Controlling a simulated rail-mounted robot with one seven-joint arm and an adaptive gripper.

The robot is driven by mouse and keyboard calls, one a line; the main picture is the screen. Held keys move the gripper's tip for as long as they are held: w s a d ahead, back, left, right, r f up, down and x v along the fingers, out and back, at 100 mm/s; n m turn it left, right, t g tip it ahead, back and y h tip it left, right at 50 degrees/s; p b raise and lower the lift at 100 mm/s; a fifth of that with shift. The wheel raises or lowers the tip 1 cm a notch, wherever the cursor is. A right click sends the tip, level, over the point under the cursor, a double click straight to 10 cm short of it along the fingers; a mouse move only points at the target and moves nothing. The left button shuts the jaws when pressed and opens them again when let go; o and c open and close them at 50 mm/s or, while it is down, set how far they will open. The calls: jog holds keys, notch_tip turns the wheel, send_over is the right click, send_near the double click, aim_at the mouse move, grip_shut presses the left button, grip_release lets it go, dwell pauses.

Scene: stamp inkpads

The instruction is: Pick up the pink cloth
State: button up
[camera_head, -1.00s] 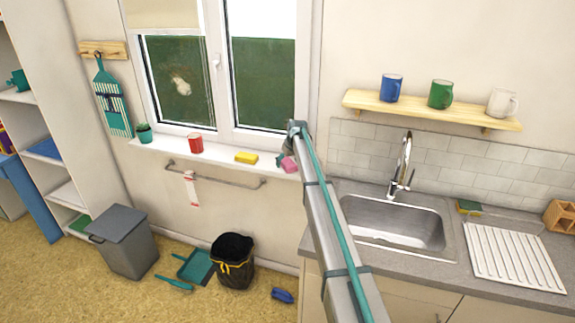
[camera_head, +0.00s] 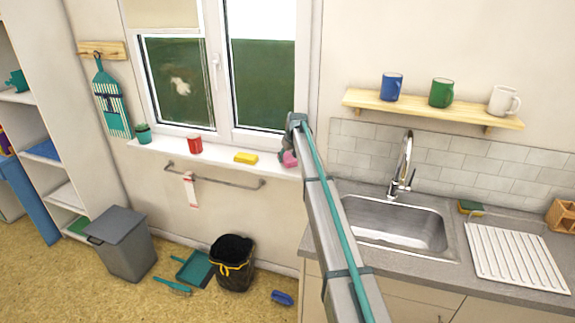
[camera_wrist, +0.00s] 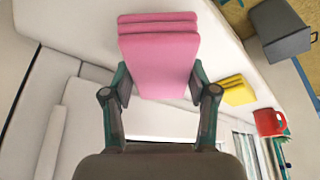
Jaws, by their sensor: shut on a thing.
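The pink cloth (camera_wrist: 158,55) is a folded, layered pad that shows large in the wrist view, between the two fingers. My gripper (camera_wrist: 160,82) is shut on it, with one finger against each side. In the head view, the pink cloth (camera_head: 290,159) is a small patch at the right end of the white windowsill, partly hidden by my gripper (camera_head: 284,153). I cannot tell whether the cloth still touches the sill.
A towel rail (camera_head: 215,180) runs below. The sink (camera_head: 395,222) and faucet (camera_head: 403,165) are right of my arm.

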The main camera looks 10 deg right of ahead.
jog(key=s+r+b, duration=0.2)
jog(key=s+r, duration=0.3)
jog(key=shift+r, duration=0.15)
jog(key=s+r+b, duration=0.3)
jog(key=s+r, duration=0.2)
jog(key=s, duration=0.4)
jog(key=s+f+m, duration=0.1)
jog(key=s+f, duration=0.4)
jog(key=s, duration=1)
jog(key=s+f+m+h, duration=0.1)
jog(key=s+f, duration=0.4)
jog(key=s, duration=1.1)
jog(key=shift+s+m, duration=0.2)
jog(key=shift+m, duration=0.6)
